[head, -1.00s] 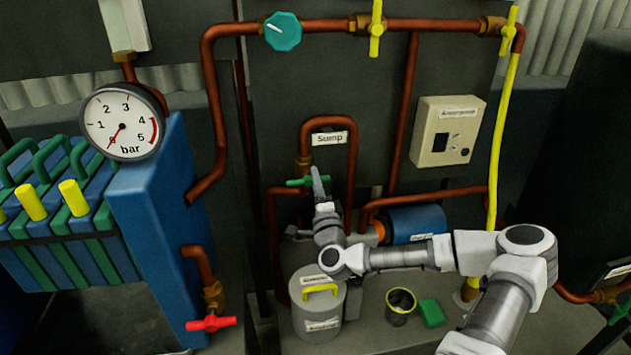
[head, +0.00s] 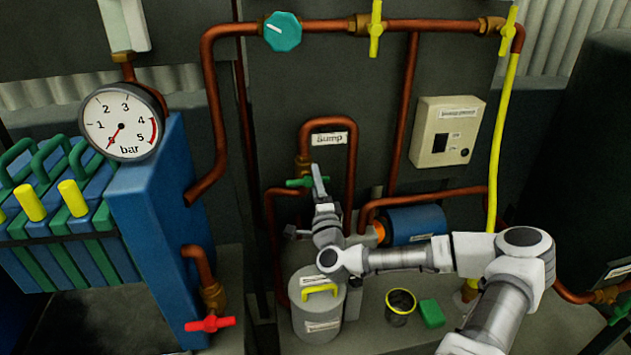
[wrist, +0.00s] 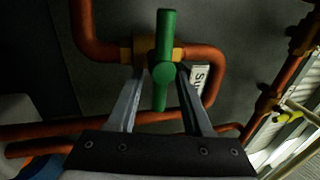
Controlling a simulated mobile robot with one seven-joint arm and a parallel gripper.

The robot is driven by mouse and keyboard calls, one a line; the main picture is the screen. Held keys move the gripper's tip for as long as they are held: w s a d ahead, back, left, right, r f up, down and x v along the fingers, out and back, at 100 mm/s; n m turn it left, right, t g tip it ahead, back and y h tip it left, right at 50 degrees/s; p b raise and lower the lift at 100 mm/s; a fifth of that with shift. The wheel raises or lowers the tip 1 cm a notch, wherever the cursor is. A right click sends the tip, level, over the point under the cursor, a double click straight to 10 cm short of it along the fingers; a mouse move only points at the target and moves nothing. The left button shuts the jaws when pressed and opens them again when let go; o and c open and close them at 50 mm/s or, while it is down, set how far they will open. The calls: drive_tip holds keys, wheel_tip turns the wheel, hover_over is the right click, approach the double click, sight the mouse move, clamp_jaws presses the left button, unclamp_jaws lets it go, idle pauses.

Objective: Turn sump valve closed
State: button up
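The sump valve's green handle (head: 300,182) sits on the copper pipe below the "Sump" label (head: 330,138) and lies crosswise to the pipe. My gripper (head: 317,168) is at the handle's right part, which it partly hides in the head view. In the wrist view the green handle (wrist: 165,50) stands upright in the picture, across the brass fitting (wrist: 140,48) and pipe. My two fingers (wrist: 163,78) are apart, one on each side of the handle's near half. Narrow gaps seem to show beside it; light contact cannot be ruled out.
A copper loop (head: 350,165) rises close to the right of my gripper. A blue motor (head: 415,224) lies to the right. A grey canister (head: 318,315) stands below my wrist, with a small dark cup (head: 399,305) and green block (head: 432,312) to its right.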

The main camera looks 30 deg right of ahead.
drive_tip(key=shift+s, duration=0.1)
drive_tip(key=p+v, duration=0.2)
drive_tip(key=v, duration=1.5)
drive_tip(key=shift+s+a+f, duration=0.1)
